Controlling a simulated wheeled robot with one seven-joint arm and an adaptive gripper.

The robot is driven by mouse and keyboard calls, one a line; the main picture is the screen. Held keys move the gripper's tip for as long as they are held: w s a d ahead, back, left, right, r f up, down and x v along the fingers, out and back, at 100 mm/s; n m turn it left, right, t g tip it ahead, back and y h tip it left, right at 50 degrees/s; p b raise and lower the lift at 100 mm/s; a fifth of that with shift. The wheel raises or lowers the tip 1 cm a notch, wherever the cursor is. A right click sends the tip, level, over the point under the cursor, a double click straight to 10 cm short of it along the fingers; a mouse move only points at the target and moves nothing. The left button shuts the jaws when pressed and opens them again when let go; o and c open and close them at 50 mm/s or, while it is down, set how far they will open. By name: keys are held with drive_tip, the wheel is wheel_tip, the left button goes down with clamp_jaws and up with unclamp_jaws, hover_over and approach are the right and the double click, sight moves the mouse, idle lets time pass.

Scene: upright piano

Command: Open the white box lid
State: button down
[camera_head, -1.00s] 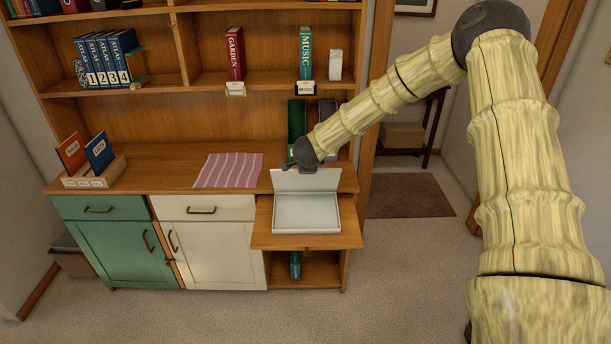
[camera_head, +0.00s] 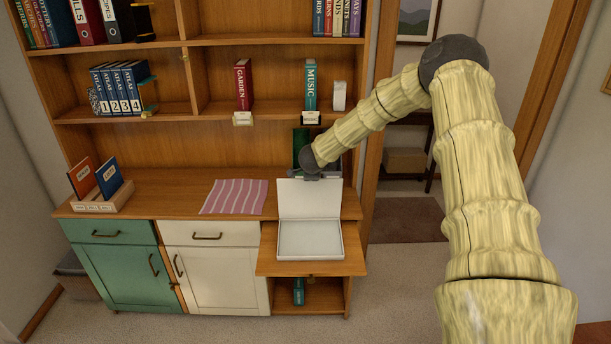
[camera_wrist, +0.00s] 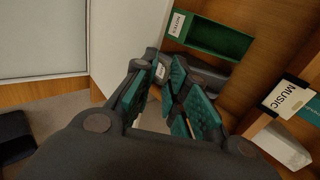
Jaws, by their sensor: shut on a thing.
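The white box (camera_head: 310,240) sits on the pull-out wooden shelf, its shallow inside facing up. Its lid (camera_head: 309,199) stands raised, about upright, at the back edge of the box. My gripper (camera_head: 311,175) is at the lid's top edge, shut on it; the arm hides little of the lid. In the wrist view the white lid (camera_wrist: 122,38) runs up to the teal-padded fingers of my gripper (camera_wrist: 168,78), and the box (camera_wrist: 42,40) shows at upper left. The exact contact at the fingertips is partly hidden.
A green tray (camera_wrist: 210,38) labelled NOTES stands behind the lid, near my fingers. The shelf with the MUSIC book (camera_head: 311,85) is above. A striped cloth (camera_head: 235,196) lies left of the box. The pull-out shelf (camera_head: 290,267) has a bare front strip.

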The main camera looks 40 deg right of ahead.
drive_tip(key=shift+s+f, duration=0.25)
drive_tip(key=shift+f, duration=0.25)
drive_tip(key=shift+s+f, duration=0.2)
drive_tip(key=shift+f, duration=0.25)
drive_tip(key=c, duration=1.9)
unclamp_jaws()
drive_tip(key=shift+c, duration=0.2)
drive_tip(key=shift+w+d+f, duration=0.2)
drive_tip(key=shift+f, duration=0.05)
drive_tip(key=shift+r, duration=0.25)
drive_tip(key=v, duration=1.2)
drive_tip(key=shift+w+r, duration=0.25)
drive_tip(key=shift+w, duration=0.05)
drive_tip(key=shift+f, duration=0.1)
